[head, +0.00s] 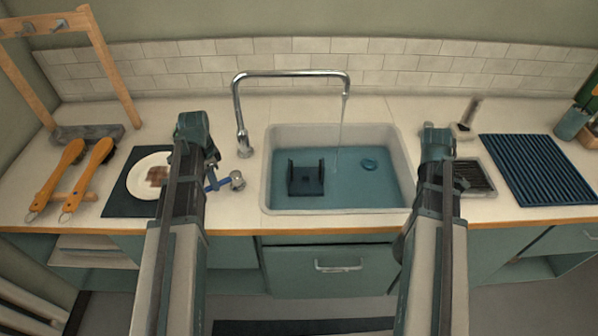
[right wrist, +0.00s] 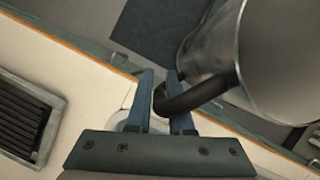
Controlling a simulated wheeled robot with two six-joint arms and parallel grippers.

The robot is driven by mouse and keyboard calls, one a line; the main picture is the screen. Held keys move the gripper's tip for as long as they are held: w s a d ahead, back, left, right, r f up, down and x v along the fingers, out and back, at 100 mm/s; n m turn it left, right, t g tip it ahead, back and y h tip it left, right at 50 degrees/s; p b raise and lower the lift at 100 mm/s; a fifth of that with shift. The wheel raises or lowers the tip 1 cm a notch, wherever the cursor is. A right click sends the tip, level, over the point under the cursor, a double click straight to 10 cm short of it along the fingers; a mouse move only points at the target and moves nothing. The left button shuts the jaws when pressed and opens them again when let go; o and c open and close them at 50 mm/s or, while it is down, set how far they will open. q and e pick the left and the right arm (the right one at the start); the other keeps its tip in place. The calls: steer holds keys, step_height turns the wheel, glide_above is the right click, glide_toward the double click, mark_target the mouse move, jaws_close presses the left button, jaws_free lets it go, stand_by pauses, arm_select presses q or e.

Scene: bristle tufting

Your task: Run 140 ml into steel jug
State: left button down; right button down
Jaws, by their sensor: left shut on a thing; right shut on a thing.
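The steel jug (right wrist: 270,60) shows large at the upper right of the right wrist view. My right gripper (right wrist: 165,92) is shut on its dark handle (right wrist: 192,97). In the head view my right arm reaches past the sink's right side; the jug and right fingertips do not show there. A chrome tap (head: 292,73) arches over the sink (head: 270,170), and a thin water stream (head: 341,125) falls from its spout into the basin. My left gripper (head: 222,182) is shut at the chrome tap knob (head: 237,180), left of the sink. The jug's inside and water level are hidden.
Left are a plate (head: 140,180) on a dark mat, two orange-handled brushes (head: 72,180) and a wooden rack (head: 105,60). A ribbed blue mat (head: 540,168) lies right.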

arm_select(q)
steer(key=shift+w+a+m, duration=0.2)
steer(key=shift+w+m, duration=0.2)
steer(key=shift+m, duration=0.2)
steer(key=c, duration=0.8)
jaws_free()
steer(key=shift+o, duration=0.2)
steer(key=shift+r, duration=0.1)
step_height(320, 180, up, 12)
steer(key=p, duration=1.2)
